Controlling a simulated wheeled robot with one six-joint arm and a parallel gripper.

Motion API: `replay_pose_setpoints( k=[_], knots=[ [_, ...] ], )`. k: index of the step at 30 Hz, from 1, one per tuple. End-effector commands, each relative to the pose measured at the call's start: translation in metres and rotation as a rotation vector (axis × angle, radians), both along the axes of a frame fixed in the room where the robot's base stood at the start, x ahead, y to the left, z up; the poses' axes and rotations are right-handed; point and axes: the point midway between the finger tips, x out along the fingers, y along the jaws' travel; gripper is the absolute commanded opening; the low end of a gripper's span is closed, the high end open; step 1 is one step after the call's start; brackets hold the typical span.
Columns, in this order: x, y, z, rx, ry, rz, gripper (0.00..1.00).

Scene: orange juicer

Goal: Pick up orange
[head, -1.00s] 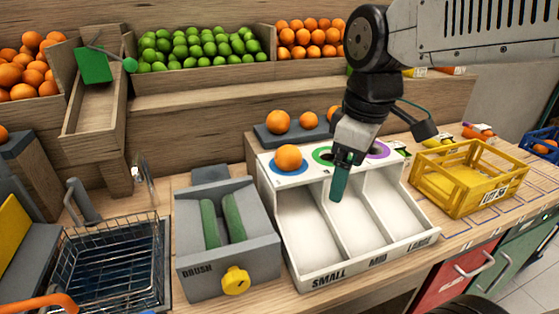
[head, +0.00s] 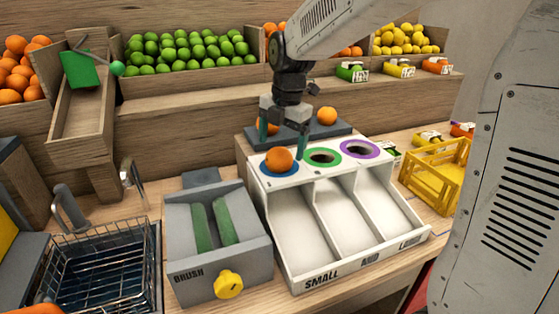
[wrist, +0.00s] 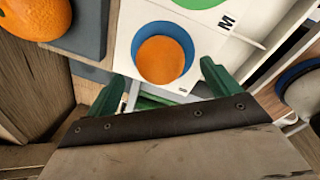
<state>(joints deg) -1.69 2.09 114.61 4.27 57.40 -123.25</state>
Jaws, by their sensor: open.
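An orange (head: 279,160) sits on the blue ring of the white sorter (head: 302,254). In the wrist view that orange (wrist: 163,61) shows inside the blue ring, just beyond the fingertips and between their lines. My gripper (head: 282,139) is open and empty, with green fingers spread above and behind this orange in the head view. The fingers also show in the wrist view (wrist: 162,85). Two more oranges rest on the grey rack behind: one (head: 327,116) at the right, the other (head: 268,122) partly hidden by my gripper.
The sorter has green (head: 323,157) and purple (head: 360,149) rings and empty chutes marked SMALL, MID and LARGE. A grey brush box (head: 216,243) and wire basket (head: 98,255) stand left. A yellow crate (head: 432,181) stands right. Fruit bins line the back.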

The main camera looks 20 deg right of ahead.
Motion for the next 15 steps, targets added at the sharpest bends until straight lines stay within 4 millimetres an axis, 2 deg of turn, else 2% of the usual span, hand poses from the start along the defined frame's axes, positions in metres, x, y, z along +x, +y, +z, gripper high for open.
replay_pose_setpoints(
  k=[6, 15],
  knots=[
    [0.003, 0.001, -0.032, 0.000, 0.002, -0.001, 0.89],
    [0.004, 0.002, -0.039, 0.001, -0.001, -0.001, 0.89]
  ],
)
